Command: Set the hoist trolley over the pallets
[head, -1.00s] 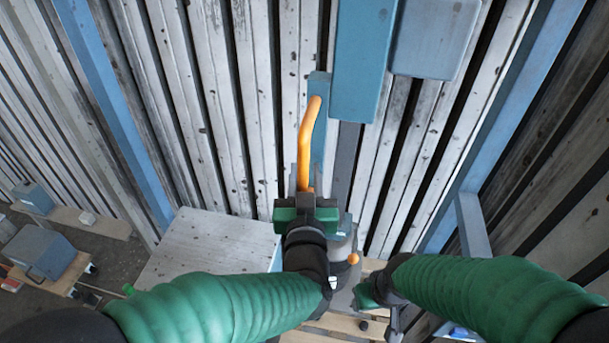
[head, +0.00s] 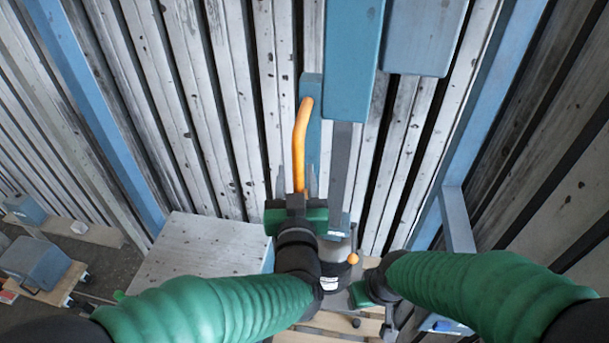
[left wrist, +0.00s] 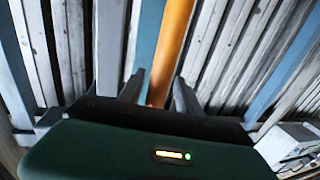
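An orange bar (head: 302,130), curved at its top, stands upright in front of a blue post (head: 312,130); whether it belongs to the hoist trolley I cannot tell. My left gripper (head: 297,178) points up at the bar's lower end, with one finger on each side. The left wrist view also shows the orange bar (left wrist: 172,45) between the spread fingers (left wrist: 158,92), with a gap at least on the right. My right gripper (head: 362,292) is low in the head view beside a lever with an orange knob (head: 352,258); its fingers are not clear. Pale wooden boards, perhaps a pallet (head: 350,323), lie below.
A large blue box (head: 352,60) and a grey-blue box (head: 425,35) hang above. A pale flat-topped block (head: 205,240) stands left of my left gripper. Blue-grey units (head: 40,262) sit on wooden bases at far left. A slatted wall closes the back.

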